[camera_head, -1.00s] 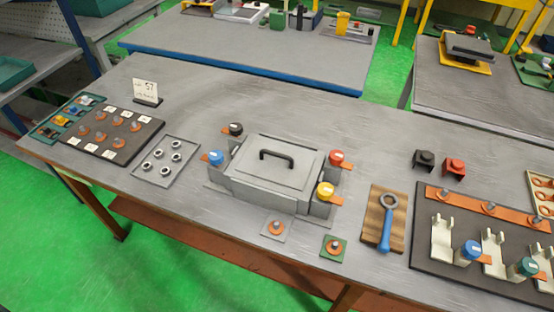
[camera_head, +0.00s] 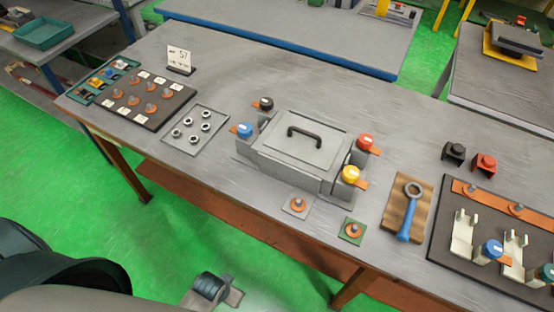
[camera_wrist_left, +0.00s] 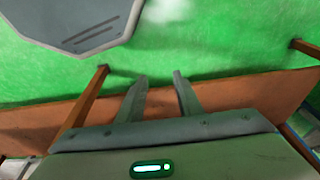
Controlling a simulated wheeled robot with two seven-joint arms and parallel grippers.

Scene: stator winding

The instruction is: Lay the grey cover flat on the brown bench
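The grey cover (camera_head: 290,148) is a flat lid with a black arched handle (camera_head: 305,133). It sits on the grey box-shaped housing (camera_head: 275,171) in the middle of the bench. The bench has a grey top (camera_head: 225,82) and a brown frame with brown legs (camera_head: 122,168). In the left wrist view, my left gripper (camera_wrist_left: 160,76) has its two fingers apart with nothing between them. It is over green floor, near the brown bench frame (camera_wrist_left: 230,95), and the cover is not in that view. My right gripper is not in view.
Colored-capped terminals, including blue (camera_head: 244,130), red (camera_head: 365,142) and yellow (camera_head: 351,174), surround the housing. A tray of rings (camera_head: 213,112) lies left. A blue wrench (camera_head: 407,215) on a wooden board lies right. Bare bench top lies behind the housing and at the front left.

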